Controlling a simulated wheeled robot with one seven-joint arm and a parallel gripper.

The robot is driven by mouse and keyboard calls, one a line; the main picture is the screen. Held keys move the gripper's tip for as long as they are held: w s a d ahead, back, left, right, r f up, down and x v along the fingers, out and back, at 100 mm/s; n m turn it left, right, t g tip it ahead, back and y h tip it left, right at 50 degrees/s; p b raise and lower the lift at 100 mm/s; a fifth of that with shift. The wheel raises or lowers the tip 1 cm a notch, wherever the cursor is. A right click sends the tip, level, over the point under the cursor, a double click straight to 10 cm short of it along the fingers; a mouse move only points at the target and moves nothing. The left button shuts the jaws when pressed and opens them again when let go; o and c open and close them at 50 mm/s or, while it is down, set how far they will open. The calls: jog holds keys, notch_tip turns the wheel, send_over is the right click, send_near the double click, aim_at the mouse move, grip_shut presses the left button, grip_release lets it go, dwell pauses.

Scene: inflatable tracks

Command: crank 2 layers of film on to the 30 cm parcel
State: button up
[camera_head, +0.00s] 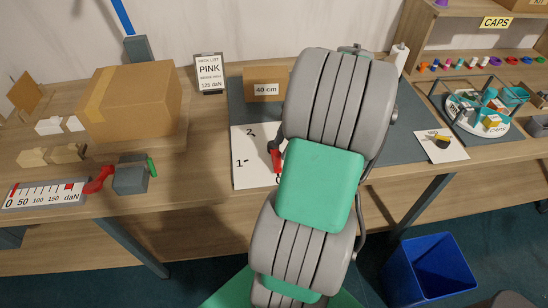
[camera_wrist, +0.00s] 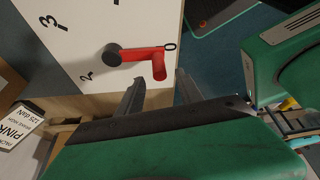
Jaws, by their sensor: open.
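A red crank on a black hub shows in the wrist view (camera_wrist: 140,55), mounted on a white dial panel (camera_wrist: 75,25) marked with numbers. Its arm points toward the 0 mark. The crank also shows in the head view (camera_head: 275,158), partly behind my arm. My gripper (camera_wrist: 158,84) is open and empty, its two fingers apart just short of the red crank grip. I cannot tell the remaining distance. A cardboard box labelled 40 cm (camera_head: 265,90) stands behind the dial, partly hidden by my arm. I see no parcel labelled 30 cm.
A large cardboard box (camera_head: 145,105) sits at left. A red-handled device (camera_head: 125,177) and a daN scale (camera_head: 45,194) are near the front edge. A pick list reads PINK (camera_head: 209,73). A round tray (camera_head: 485,112) stands at right; a blue bin (camera_head: 430,270) is on the floor.

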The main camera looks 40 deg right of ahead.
aim_at(275, 150)
jog(key=x, duration=0.7)
jog(key=shift+a+f, duration=0.15)
jog(key=shift+f, duration=0.1)
grip_shut()
jog(key=shift+w, duration=0.1)
dwell(1.0)
